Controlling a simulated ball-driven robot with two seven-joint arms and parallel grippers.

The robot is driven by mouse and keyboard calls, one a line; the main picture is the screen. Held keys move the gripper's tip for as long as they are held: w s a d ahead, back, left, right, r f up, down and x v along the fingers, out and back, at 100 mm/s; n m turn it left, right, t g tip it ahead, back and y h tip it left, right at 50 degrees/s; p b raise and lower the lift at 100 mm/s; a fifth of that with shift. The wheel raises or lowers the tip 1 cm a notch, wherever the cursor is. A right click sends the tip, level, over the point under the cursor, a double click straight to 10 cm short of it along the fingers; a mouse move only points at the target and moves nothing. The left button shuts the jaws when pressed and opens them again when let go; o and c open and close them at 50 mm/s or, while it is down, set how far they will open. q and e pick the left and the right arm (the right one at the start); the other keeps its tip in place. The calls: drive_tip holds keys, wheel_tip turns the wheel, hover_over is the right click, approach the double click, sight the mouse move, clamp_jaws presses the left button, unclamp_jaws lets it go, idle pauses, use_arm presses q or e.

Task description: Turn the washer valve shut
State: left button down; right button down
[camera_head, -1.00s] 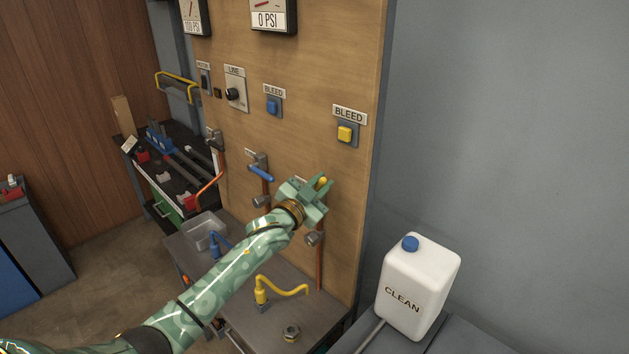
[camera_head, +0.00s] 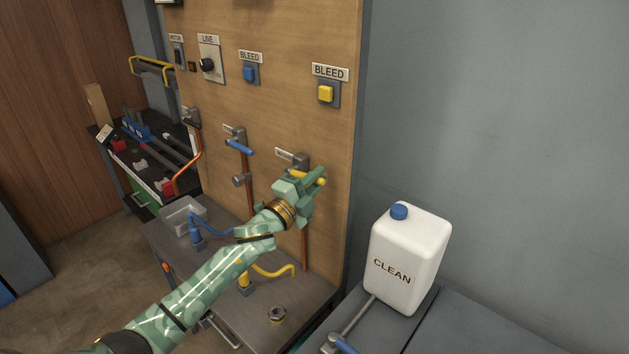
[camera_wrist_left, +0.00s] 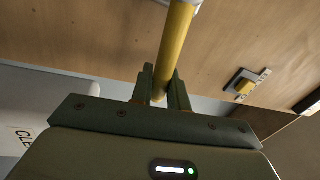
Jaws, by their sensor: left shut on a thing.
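The valve (camera_head: 300,161) with a yellow lever is on the right copper pipe of the wooden board. Its small label is too small to read. My left gripper (camera_head: 315,182) is shut on the yellow lever, whose end shows at the fingers. In the left wrist view the yellow lever (camera_wrist_left: 175,50) runs down between the two fingers (camera_wrist_left: 161,95). Part of the lever and pipe is hidden behind the gripper. My right gripper is not in view.
A blue-lever valve (camera_head: 238,146) is on the pipe to the left. Above are a yellow BLEED button (camera_head: 325,93) and a blue one (camera_head: 250,73). A white CLEAN jug (camera_head: 408,262) stands at right. A bench (camera_head: 225,320) with a yellow hose (camera_head: 275,270) lies below.

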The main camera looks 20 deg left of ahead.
use_arm(q)
drive_tip(key=shift+f+m+b, duration=0.6)
drive_tip(key=shift+f+m, duration=0.15)
drive_tip(key=shift+m, duration=0.25)
drive_tip(key=c, duration=1.4)
unclamp_jaws()
drive_tip(key=b+v, duration=0.1)
drive_tip(key=v, duration=1.5)
drive_tip(key=shift+a, duration=0.2)
drive_tip(key=shift+f, duration=0.15)
